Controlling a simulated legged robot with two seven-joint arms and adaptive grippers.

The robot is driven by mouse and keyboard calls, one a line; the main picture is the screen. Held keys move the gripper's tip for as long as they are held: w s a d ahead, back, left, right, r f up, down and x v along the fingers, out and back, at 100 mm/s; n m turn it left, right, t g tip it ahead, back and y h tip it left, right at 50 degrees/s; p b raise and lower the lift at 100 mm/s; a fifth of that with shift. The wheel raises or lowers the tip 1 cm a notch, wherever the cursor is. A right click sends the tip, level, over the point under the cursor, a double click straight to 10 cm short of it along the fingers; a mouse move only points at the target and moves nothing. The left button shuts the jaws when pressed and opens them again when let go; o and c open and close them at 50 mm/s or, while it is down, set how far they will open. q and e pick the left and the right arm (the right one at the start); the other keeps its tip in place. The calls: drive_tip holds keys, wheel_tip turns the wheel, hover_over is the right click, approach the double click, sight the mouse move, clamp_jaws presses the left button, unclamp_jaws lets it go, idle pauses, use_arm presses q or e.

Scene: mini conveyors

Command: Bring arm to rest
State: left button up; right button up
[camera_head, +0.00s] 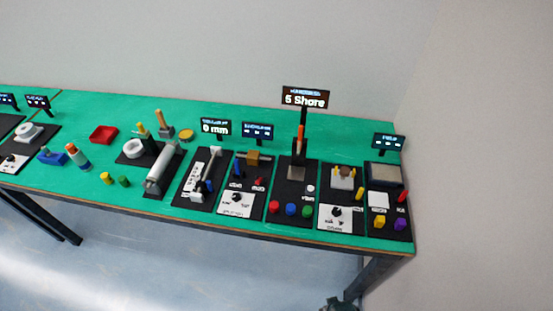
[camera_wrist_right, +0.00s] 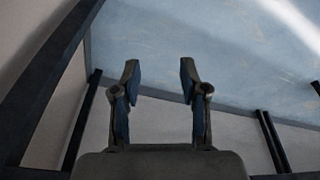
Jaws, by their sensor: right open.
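My right gripper (camera_wrist_right: 159,78) is open and empty in the right wrist view, its two blue-padded fingers apart. Behind it are only the pale blue floor, a grey wall and dark table legs. In the head view a small dark part, probably of my right arm (camera_head: 339,304), shows at the bottom edge, below and in front of the table. It touches nothing that I can see. My left gripper is not in view.
A long green table (camera_head: 330,236) holds black station plates with knobs, blocks and small screens. A red tray (camera_head: 103,135) lies toward the back left. A tall sign (camera_head: 305,98) stands at the back. A wall rises at the right; the floor in front is clear.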

drive_tip(key=s+f, duration=0.3)
drive_tip(key=f, duration=0.5)
drive_tip(key=s+f, duration=0.3)
drive_tip(key=f, duration=0.4)
drive_tip(key=s+d+f+g, duration=0.1)
drive_tip(key=s+d+f, duration=0.2)
drive_tip(key=s+f, duration=0.7)
drive_tip(key=shift+s+f+g, duration=0.3)
drive_tip(key=shift+s+f, duration=0.05)
drive_tip(key=shift+s, duration=0.7)
